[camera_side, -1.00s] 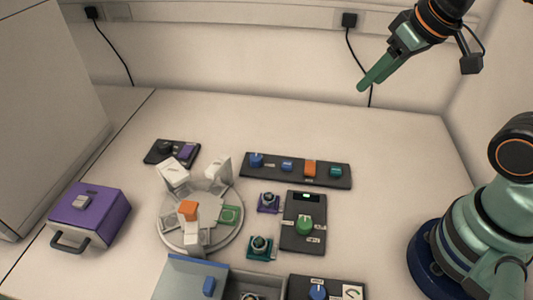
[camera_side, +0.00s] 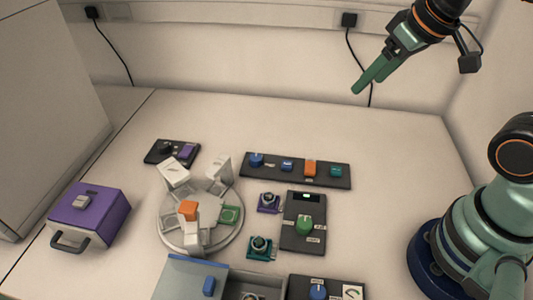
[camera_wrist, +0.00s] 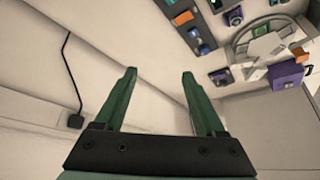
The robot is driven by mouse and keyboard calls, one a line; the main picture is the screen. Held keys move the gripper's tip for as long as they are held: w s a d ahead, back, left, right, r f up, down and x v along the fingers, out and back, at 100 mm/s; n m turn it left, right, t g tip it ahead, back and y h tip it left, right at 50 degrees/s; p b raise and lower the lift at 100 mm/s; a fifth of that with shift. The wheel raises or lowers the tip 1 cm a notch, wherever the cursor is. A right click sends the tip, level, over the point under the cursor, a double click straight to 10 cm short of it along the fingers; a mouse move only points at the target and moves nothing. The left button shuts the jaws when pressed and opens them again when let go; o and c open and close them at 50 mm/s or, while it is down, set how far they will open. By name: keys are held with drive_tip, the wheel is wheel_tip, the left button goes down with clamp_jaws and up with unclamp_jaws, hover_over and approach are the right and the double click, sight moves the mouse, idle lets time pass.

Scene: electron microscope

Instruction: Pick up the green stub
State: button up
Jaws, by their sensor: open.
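A small green piece (camera_side: 229,214), which looks like the green stub, sits on the right part of the round pale carousel (camera_side: 173,241). It is small and its exact shape is hard to tell. My gripper (camera_side: 359,88) is high at the upper right, in front of the back wall, far from the carousel. In the wrist view my gripper (camera_wrist: 158,74) has its two green fingers spread apart, with nothing between them. The carousel appears at the upper right of that view.
A purple box with a handle (camera_side: 92,213) stands left of the carousel. Control panels with knobs (camera_side: 295,170) lie behind and right of it. A teal holder (camera_side: 262,246) and a purple holder (camera_side: 268,202) are close on its right. A blue-edged tray (camera_side: 190,280) is in front.

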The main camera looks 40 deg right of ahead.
drive_tip(key=w+a+f+n+g+y, duration=0.1)
drive_tip(key=w+a+f+n+g, duration=0.15)
drive_tip(key=a+n, duration=0.6)
drive_tip(key=n+g+h, duration=0.1)
drive_tip(key=n+g, duration=0.2)
drive_tip(key=n, duration=0.6)
approach(260, 239)
wheel_tip(260, 239, down, 3)
drive_tip(key=shift+a+f, duration=0.1)
drive_tip(key=shift+f, duration=3.4)
clamp_jaws()
drive_tip(key=shift+r, duration=0.1)
